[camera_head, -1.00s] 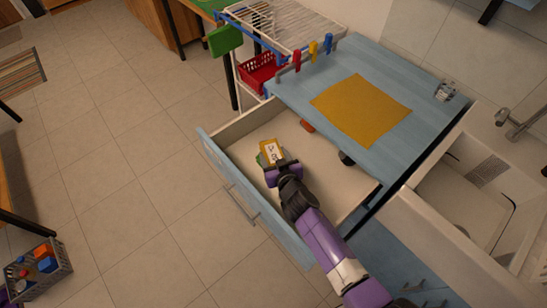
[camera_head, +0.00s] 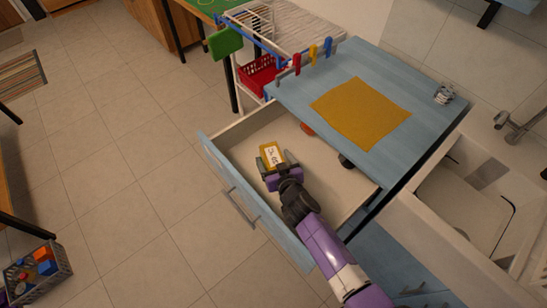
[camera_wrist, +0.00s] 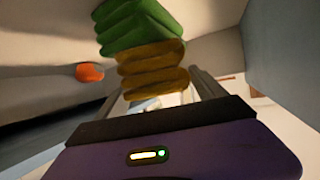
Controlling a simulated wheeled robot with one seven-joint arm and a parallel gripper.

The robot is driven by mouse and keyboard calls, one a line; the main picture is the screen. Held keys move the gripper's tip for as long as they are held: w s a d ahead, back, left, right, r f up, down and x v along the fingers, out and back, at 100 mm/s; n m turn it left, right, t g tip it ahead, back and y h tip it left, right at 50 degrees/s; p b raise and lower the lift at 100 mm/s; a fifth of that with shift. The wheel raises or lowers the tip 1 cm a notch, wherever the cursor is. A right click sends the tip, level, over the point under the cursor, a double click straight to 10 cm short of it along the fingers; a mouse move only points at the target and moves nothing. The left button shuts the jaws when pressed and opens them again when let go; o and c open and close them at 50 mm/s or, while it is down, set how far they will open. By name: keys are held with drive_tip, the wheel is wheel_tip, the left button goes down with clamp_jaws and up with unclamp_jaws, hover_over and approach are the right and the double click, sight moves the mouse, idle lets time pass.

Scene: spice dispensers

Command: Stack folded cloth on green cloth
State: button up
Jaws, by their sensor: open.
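The folded yellow-orange cloth (camera_head: 271,154), with a white label, lies inside the open drawer. In the wrist view the folded yellow-orange cloth (camera_wrist: 152,72) is pressed against the folded green cloth (camera_wrist: 137,25). From the head view the yellow-orange one lies on top, and the green one is mostly hidden under it. My gripper (camera_head: 273,167) is open at the near end of the stack. In the wrist view its fingers (camera_wrist: 160,92) stand apart, one on each side of the yellow-orange cloth's near end.
The drawer (camera_head: 216,154) has raised walls around my gripper. An orange item (camera_head: 307,129) and a dark item (camera_head: 346,160) lie at its back, under the blue counter (camera_head: 320,80). A flat yellow cloth (camera_head: 360,112) lies on the counter. The drawer floor at right is bare.

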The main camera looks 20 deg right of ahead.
sight(275, 161)
drive_tip(key=p+v, duration=0.1)
drive_tip(key=v, duration=0.5)
drive_tip(key=shift+s, duration=0.35)
drive_tip(key=shift+w+r, duration=0.1)
drive_tip(key=shift+r, duration=0.15)
